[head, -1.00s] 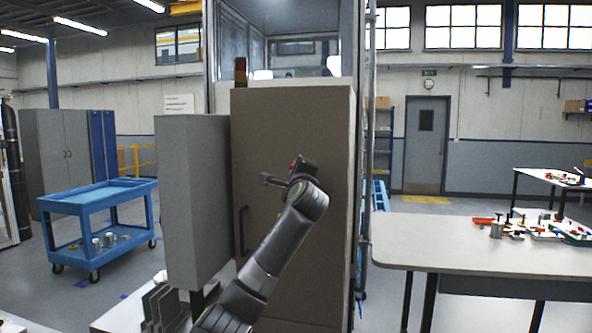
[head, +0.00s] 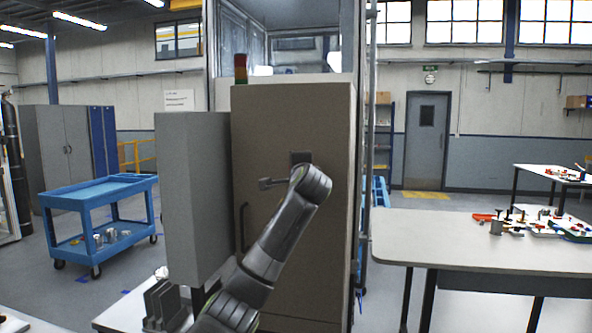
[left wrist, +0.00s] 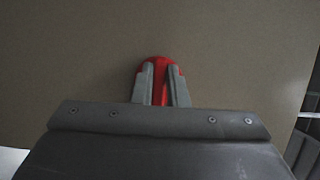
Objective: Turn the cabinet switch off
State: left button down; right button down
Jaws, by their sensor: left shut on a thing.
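The tall brown-grey cabinet (head: 330,130) stands in the middle of the head view, with a dark switch plate (head: 300,157) on its front. My left arm reaches up to it from below, and its wrist covers the lower part of the plate. In the left wrist view, my left gripper (left wrist: 161,76) is shut on the red switch handle (left wrist: 157,61), with one grey finger on each side. The handle's red top shows beyond the fingertips. In the head view the handle and fingers are hidden behind the wrist. My right gripper is not in view.
A grey box panel (head: 190,200) juts out left of the cabinet front, close to my arm. A dark vertical door handle (head: 243,228) is low on the cabinet. A table (head: 470,235) with tools stands at the right, a blue cart (head: 98,190) at the left.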

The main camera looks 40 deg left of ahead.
pick_arm(q)
jog(key=c, duration=1.4)
grip_release()
jog(key=shift+c, duration=0.2)
jog(key=b+v, duration=0.5)
jog(key=v, duration=1.2)
jog(key=shift+d+b, duration=0.2)
jog(key=shift+b, duration=0.1)
